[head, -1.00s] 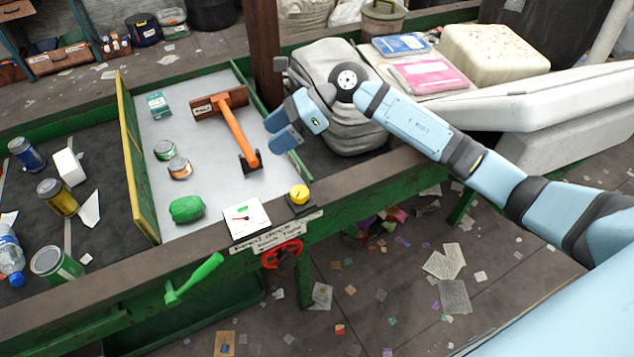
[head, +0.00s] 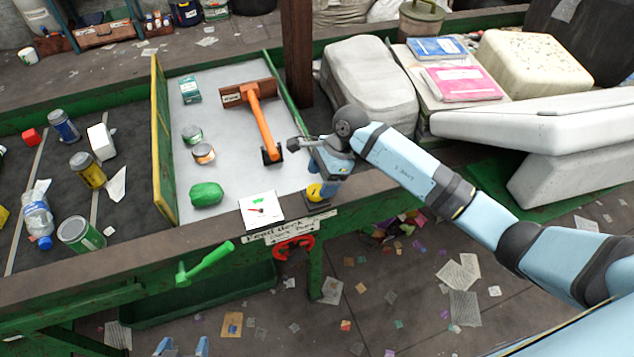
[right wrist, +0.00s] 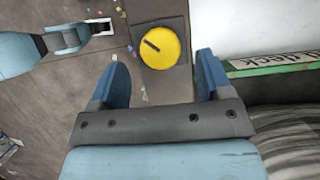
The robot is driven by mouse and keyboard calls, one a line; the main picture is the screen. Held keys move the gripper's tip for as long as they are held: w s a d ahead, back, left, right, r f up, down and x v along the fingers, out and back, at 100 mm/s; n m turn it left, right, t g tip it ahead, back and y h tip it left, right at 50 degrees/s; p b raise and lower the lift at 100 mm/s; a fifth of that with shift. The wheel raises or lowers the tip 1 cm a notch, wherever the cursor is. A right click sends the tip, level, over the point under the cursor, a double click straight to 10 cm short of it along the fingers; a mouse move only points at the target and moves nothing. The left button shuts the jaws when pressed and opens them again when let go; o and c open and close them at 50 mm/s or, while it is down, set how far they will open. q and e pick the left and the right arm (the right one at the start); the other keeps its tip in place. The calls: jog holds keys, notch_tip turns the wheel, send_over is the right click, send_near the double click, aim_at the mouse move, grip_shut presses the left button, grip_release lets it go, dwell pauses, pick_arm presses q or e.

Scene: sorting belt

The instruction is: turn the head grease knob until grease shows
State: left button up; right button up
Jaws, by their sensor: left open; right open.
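A round yellow knob (head: 314,192) sits on a dark base at the front edge of the deck, partly covered by my right gripper. In the right wrist view the knob (right wrist: 165,45) shows a short dark line on its face. My right gripper (head: 325,172) is open, pointing down just above the knob. In the right wrist view the knob lies between and beyond its fingertips (right wrist: 163,72); contact is not visible. I see no grease. My left gripper (head: 182,347) is open, its tips just showing at the bottom edge.
A picture card (head: 262,209) and a lettered sign (head: 280,232) are beside the knob. A green handle (head: 205,262) and red ring-shaped part (head: 293,247) are on the front.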

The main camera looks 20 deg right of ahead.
aim_at(316, 189)
jog(key=shift+x, duration=1.75)
